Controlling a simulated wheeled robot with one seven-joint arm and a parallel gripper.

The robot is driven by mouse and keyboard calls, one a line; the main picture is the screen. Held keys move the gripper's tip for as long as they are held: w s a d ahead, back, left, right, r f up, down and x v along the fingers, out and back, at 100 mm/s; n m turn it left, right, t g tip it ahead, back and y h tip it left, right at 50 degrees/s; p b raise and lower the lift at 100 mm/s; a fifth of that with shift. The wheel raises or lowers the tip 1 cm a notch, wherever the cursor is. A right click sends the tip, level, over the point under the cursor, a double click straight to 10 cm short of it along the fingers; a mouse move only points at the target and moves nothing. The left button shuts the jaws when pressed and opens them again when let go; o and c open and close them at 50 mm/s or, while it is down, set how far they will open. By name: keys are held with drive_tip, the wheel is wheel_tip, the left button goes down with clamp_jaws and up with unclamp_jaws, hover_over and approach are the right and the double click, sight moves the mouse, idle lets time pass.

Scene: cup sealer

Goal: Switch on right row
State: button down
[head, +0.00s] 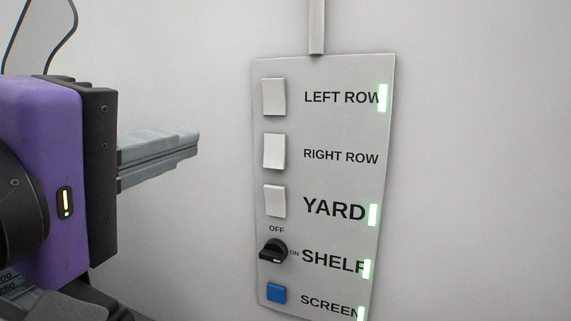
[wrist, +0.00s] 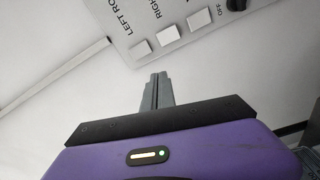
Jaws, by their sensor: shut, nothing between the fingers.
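A grey switch panel (head: 335,180) is fixed to the white wall. The white RIGHT ROW switch (head: 274,152) is second from the top, and no green light shows beside its label. The LEFT ROW switch (head: 274,97) is above it and the YARD switch (head: 274,201) below; both have lit green lights by their labels. My purple gripper (head: 197,145) is left of the panel, apart from it, its grey fingers shut and empty. In the wrist view, the shut fingers (wrist: 158,80) point toward the panel (wrist: 160,18), near its switches but not visibly touching them.
A black SHELF knob (head: 272,252) and a blue SCREEN button (head: 277,293) sit lower on the panel, with green lights beside both labels. A conduit (head: 316,28) runs up from the panel's top. The wall to the panel's right is bare.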

sight(274, 165)
drive_tip(key=f, duration=0.1)
drive_tip(key=d+f+n+g, duration=0.1)
drive_tip(key=d+f+g+h, duration=0.1)
drive_tip(key=shift+s+f+n, duration=0.3)
drive_tip(key=shift+s+f, duration=0.05)
drive_tip(key=p+x, duration=0.3)
drive_tip(key=x, duration=0.9)
drive_tip(key=shift+w+d+r, duration=0.1)
drive_tip(key=shift+w+d, duration=0.1)
drive_tip(key=shift+w, duration=0.2)
drive_tip(key=shift+w+d, duration=0.2)
drive_tip(key=shift+w, duration=0.4)
drive_tip(key=shift+f, duration=0.2)
